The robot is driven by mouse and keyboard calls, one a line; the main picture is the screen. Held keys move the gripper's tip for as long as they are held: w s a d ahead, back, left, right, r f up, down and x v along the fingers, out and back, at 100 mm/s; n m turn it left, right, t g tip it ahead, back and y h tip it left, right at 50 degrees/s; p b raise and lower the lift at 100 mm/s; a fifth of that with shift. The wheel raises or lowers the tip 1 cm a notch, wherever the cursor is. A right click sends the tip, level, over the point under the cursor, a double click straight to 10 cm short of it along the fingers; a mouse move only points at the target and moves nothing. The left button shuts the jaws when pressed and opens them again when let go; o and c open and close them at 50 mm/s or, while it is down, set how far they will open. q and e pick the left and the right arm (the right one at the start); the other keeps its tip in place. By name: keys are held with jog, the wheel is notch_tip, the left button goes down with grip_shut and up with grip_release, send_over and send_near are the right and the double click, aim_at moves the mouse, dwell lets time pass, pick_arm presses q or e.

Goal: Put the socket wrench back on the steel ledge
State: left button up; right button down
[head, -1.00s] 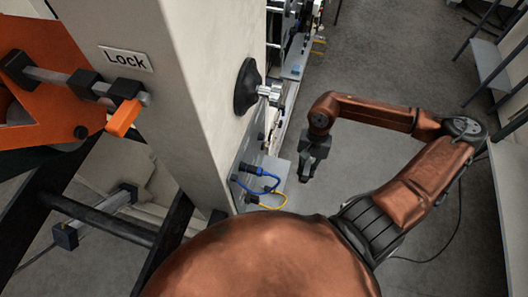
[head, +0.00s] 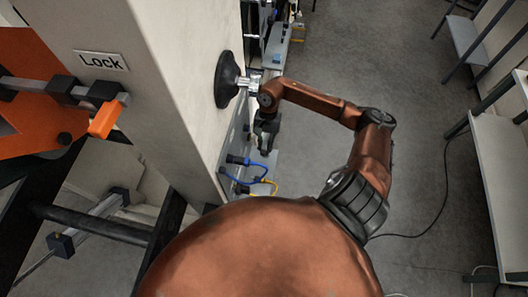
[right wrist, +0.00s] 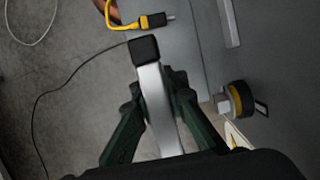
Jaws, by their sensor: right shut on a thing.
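My right gripper (head: 264,145) is beside the machine's side panel, close to the blue and yellow cables. In the right wrist view its dark fingers (right wrist: 157,84) are shut on the socket wrench (right wrist: 158,108), a pale metal bar with a black square end pointing away from the gripper. The wrench is too small to make out in the head view. The steel ledge (head: 269,166) shows as a narrow light-grey strip low at the machine's side, partly behind the cables. A grey surface (right wrist: 187,52) lies just right of the wrench in the wrist view. My left gripper is not in view.
A black round mount with a metal end (head: 228,80) juts from the pale column above my right gripper. Blue (head: 258,164) and yellow cables (head: 268,184) loop from the panel. A yellow-and-black knob (right wrist: 238,99) sits right of the fingers. Open floor (head: 330,60) lies to the right.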

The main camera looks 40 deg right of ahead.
aim_at(265, 137)
jog(key=shift+w+a+f, duration=0.1)
jog(key=shift+w+f, duration=0.15)
jog(key=shift+f, duration=0.05)
notch_tip(265, 137, down, 2)
jog(key=shift+f+p, duration=0.1)
jog(key=shift+p, duration=0.35)
jog(key=shift+f, duration=0.45)
jog(key=c, duration=2)
grip_release()
jog(key=shift+o, duration=0.2)
jog(key=b+v, duration=0.2)
jog(key=v, duration=1)
